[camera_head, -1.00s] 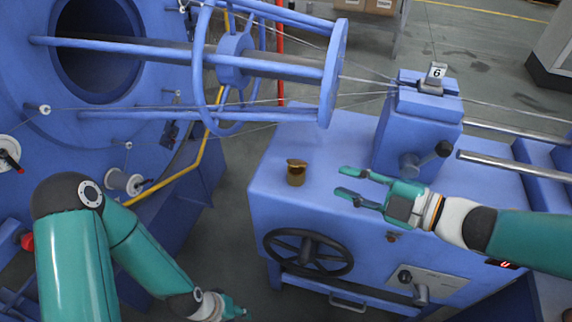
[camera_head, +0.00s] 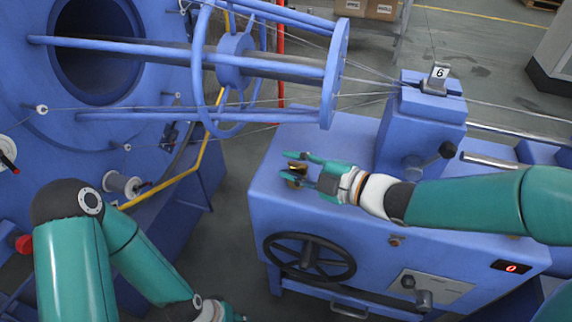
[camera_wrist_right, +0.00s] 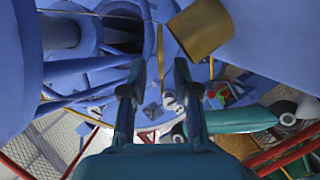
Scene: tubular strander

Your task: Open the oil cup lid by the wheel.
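The brass oil cup (camera_head: 295,184) stands on the blue machine top, above the black handwheel (camera_head: 309,257). My right gripper (camera_head: 284,166) is open, and in the head view its two fingers overlap the cup and partly hide it. In the right wrist view the cup (camera_wrist_right: 203,28) is at the top, right of the open fingers (camera_wrist_right: 156,72), with nothing gripped. The lid's position is hard to tell behind the fingers. My left gripper (camera_head: 234,317) is low at the bottom edge, mostly cut off.
A blue block (camera_head: 422,125) with a black-knobbed lever stands right of the cup, behind my right forearm. The strander's round blue frame (camera_head: 335,75) and its wires run above. The machine top around the cup is clear.

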